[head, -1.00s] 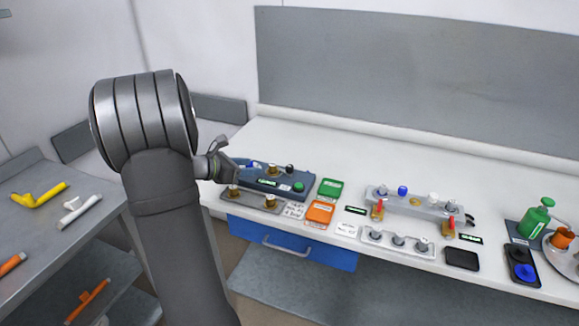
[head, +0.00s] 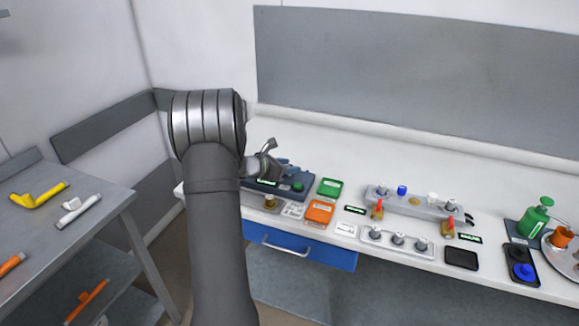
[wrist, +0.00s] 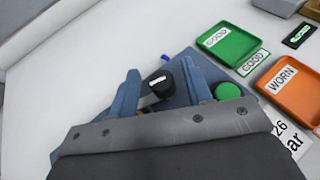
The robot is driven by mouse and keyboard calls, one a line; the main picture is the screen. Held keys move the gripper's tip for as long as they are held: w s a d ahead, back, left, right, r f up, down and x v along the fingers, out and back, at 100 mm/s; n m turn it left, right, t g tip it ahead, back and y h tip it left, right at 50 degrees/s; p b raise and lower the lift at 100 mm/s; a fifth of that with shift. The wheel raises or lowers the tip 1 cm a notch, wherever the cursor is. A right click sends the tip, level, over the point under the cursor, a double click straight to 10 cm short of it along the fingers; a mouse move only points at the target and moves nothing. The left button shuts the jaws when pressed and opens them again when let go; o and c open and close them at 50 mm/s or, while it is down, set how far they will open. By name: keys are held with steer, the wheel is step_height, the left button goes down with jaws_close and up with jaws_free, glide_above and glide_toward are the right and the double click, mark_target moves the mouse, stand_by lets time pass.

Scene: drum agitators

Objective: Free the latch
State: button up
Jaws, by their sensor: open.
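My gripper (head: 268,162) is over the blue-grey panel (head: 308,182) at the left part of the bench, hiding much of it. In the wrist view its two blue-grey fingers (wrist: 162,82) are spread apart. A black knob (wrist: 159,84) with a white mark shows between them; I cannot tell whether they touch it. A green button (wrist: 228,91) is on the panel just right of the right finger. A small blue tip (wrist: 165,57) shows beyond the knob. No part is clearly marked as the latch, so I cannot tell which one it is.
A green GOOD tray (wrist: 232,38) and an orange WORN tray (wrist: 296,80) lie right of the panel. Farther right are a grey manifold (head: 415,203), a green pump bottle (head: 537,217) and a black pad (head: 462,259). The bench behind the panel is clear.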

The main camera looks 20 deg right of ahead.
steer(key=shift+w+d+f, duration=0.1)
steer(key=shift+d+f, duration=0.1)
steer(key=shift+d, duration=0.2)
steer(key=shift+c, duration=0.3)
steer(key=c, duration=0.9)
steer(key=shift+w+m+g, duration=0.1)
steer(key=shift+m+g, duration=0.9)
steer(key=shift+g, duration=0.2)
steer(key=shift+m+g, duration=1.3)
steer(key=shift+g, duration=0.2)
steer(key=o, duration=1)
steer(key=shift+c, duration=0.2)
